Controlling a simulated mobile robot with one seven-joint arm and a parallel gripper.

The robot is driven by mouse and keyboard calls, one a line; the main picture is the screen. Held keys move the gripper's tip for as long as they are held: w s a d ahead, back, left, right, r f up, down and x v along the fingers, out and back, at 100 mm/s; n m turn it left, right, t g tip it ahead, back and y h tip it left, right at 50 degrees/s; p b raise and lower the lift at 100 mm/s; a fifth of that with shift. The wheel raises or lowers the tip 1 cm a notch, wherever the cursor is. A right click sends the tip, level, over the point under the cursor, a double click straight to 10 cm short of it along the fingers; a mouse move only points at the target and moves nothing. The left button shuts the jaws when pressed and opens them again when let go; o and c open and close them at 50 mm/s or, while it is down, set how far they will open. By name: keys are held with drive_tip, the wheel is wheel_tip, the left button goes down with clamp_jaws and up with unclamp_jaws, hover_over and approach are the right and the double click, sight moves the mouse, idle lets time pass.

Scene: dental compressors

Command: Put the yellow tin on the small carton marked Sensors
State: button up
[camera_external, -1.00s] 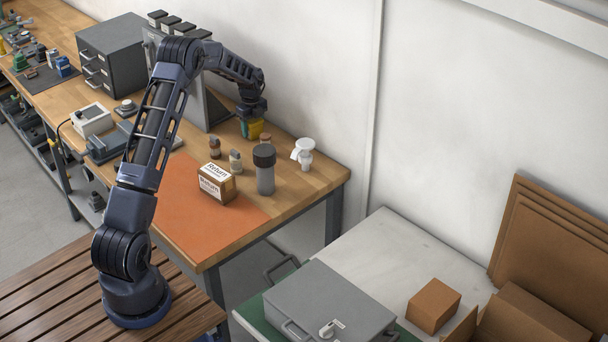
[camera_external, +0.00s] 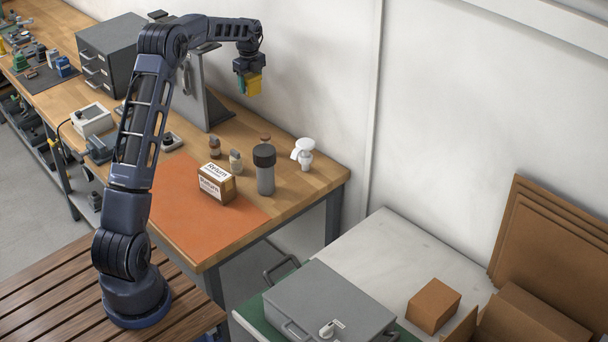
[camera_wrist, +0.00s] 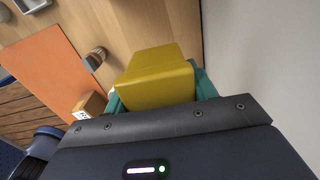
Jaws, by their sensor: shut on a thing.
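My gripper (camera_external: 249,82) is shut on the yellow tin (camera_external: 254,87) and holds it in the air above the back of the workbench, near the wall. In the wrist view the yellow tin (camera_wrist: 158,78) sits between the green fingers. A small carton (camera_external: 217,184) stands on the orange mat; the label facing the external camera reads "Return". No marking "Sensors" can be read on any carton. A plain brown carton (camera_external: 433,305) stands on the white table at the right, with no readable label.
A grey upright panel (camera_external: 203,95) is left of my gripper. The orange mat's front (camera_external: 205,235) is clear.

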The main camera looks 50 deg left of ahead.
drive_tip(key=shift+r, duration=0.75)
drive_tip(key=w+d+r+m, duration=0.1)
drive_tip(key=d+m, duration=0.2)
drive_tip(key=d, duration=2.3)
drive_tip(key=w+d+r+m, duration=0.1)
drive_tip(key=d+r+m, duration=0.1)
drive_tip(key=d, duration=2.5)
drive_tip(key=m, duration=1.3)
hover_over(436, 298)
drive_tip(key=f, duration=0.2)
wheel_tip(436, 298, down, 19)
drive_tip(key=shift+r, duration=0.1)
drive_tip(key=shift+f, duration=0.2)
drive_tip(key=o, duration=1.2)
drive_tip(key=shift+c, duration=0.2)
